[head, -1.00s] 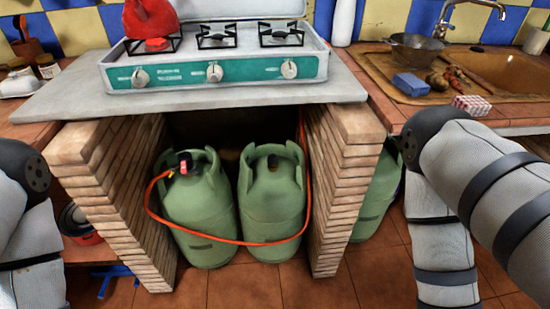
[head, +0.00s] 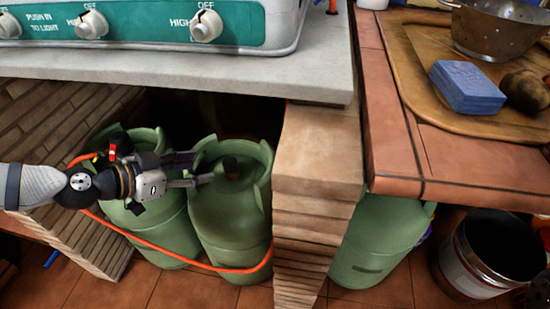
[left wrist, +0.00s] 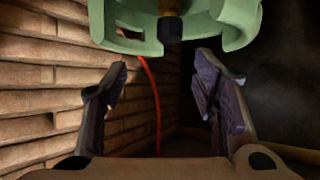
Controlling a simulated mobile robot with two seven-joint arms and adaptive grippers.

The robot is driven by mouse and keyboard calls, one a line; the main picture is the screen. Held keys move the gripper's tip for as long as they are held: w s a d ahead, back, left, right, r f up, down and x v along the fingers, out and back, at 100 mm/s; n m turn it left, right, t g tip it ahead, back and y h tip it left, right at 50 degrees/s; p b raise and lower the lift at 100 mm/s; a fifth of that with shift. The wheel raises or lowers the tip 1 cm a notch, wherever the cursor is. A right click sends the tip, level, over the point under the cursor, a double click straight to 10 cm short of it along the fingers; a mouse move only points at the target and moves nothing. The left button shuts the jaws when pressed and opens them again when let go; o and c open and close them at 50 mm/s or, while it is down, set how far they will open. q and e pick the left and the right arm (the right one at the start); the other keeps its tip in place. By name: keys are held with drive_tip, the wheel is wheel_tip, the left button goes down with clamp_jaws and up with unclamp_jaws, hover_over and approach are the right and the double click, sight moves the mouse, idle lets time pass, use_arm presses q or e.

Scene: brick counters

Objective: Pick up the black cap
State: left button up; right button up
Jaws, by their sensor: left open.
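The black cap (head: 230,165) sits on the valve at the top of the right-hand green gas cylinder (head: 232,215) under the stove counter. In the left wrist view the black cap (left wrist: 170,28) shows at the top, in front of the green collar (left wrist: 128,42). My left gripper (head: 206,166) is open and empty, its fingertips at the cylinder's collar, just left of the cap. In the left wrist view my left gripper (left wrist: 163,62) has its fingers spread, with the cap beyond and between the tips, not held.
A second green cylinder (head: 165,228) stands to the left, partly behind my left arm. An orange hose (head: 180,252) loops in front of both. A brick pillar (head: 318,190) stands close on the right, and the grey counter slab (head: 240,78) lies overhead.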

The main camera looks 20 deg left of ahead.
sight(229, 160)
use_arm(q)
drive_tip(key=b+x, duration=0.2)
drive_tip(key=x, duration=0.2)
drive_tip(key=a+b+x, duration=0.1)
drive_tip(key=b+x, duration=0.1)
drive_tip(key=x, duration=0.1)
drive_tip(key=b+x, duration=0.2)
drive_tip(key=x, duration=0.2)
drive_tip(key=shift+w+f, duration=0.35)
drive_tip(key=shift+w, duration=0.1)
drive_tip(key=shift+w+r, duration=0.1)
drive_tip(key=shift+r, duration=0.05)
drive_tip(key=c, duration=0.9)
use_arm(e)
drive_tip(key=shift+g, duration=0.4)
drive_tip(key=x, duration=0.3)
drive_tip(key=w+x, duration=0.1)
drive_tip(key=x, duration=0.1)
drive_tip(key=shift+s+f, duration=0.1)
drive_tip(key=shift+f, duration=0.45)
